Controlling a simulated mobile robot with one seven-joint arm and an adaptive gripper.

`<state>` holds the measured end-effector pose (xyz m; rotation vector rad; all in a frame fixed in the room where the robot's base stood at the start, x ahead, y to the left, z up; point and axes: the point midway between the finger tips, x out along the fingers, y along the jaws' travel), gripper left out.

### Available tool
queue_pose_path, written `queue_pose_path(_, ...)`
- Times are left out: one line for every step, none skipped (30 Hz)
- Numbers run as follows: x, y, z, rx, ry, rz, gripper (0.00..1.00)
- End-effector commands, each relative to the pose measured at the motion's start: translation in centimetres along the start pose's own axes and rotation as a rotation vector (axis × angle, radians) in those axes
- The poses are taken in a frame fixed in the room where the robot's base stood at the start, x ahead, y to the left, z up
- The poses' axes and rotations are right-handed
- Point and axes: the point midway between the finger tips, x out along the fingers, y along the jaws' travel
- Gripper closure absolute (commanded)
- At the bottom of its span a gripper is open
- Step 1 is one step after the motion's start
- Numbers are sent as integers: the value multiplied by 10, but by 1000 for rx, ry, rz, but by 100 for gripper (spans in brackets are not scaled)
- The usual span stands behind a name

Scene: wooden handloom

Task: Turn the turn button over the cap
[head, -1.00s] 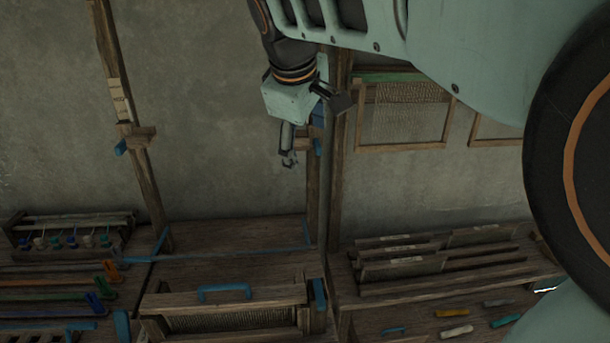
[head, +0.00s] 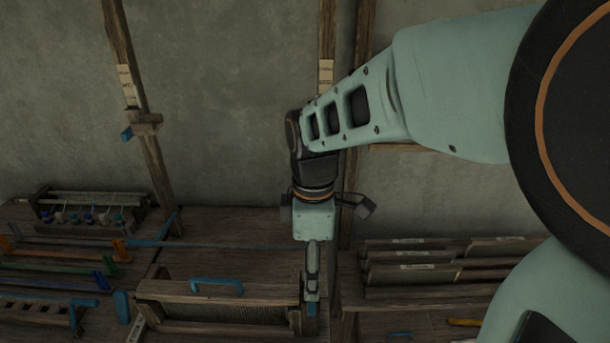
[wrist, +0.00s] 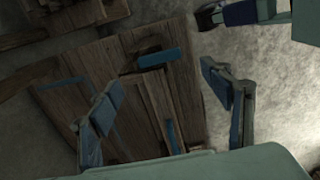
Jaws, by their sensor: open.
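The cap looks like the wooden top bar (head: 170,289) of the reed frame, with a blue handle (head: 217,284) on it. A small blue piece, likely the turn button (head: 311,309), shows at the bar's right end, mostly hidden by my gripper. My gripper (head: 312,294) points down just above or in front of that piece; contact cannot be told. In the wrist view the fingers are spread apart with nothing between them. A short blue piece (wrist: 160,58) lies beyond them over dark wood; I cannot tell whether it is the turn button.
Wooden posts (head: 140,110) rise at the left and behind my arm. A rack of bobbins (head: 90,208) and coloured bars lie at the left. Slatted wooden pieces (head: 410,270) stand at the right, close to my arm. The wall behind is bare.

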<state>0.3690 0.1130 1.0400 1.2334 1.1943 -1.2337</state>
Motion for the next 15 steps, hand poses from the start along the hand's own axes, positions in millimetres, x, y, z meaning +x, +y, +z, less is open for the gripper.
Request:
queue_pose_path(12,-1,0,0,-2,-5,28)
queue_pose_path(18,-1,0,0,-2,-6,28)
queue_pose_path(26,-1,0,0,-2,-5,28)
queue_pose_path(32,-1,0,0,-2,-5,28)
queue_pose_path(38,-1,0,0,-3,-6,28)
queue_pose_path(45,-1,0,0,-2,-4,28)
queue_pose_path(50,-1,0,0,-2,-4,28)
queue_pose_path(55,-1,0,0,-2,-4,28)
queue_pose_path(61,-1,0,0,-2,-3,28)
queue_pose_path(65,-1,0,0,-2,-3,28)
queue_pose_path(69,-1,0,0,-2,-3,28)
queue_pose_path(73,0,0,0,-1,-2,28)
queue_pose_path(76,0,0,0,-1,-1,28)
queue_pose_path(78,0,0,0,-1,-1,28)
queue_pose_path(80,0,0,1,-1,0,28)
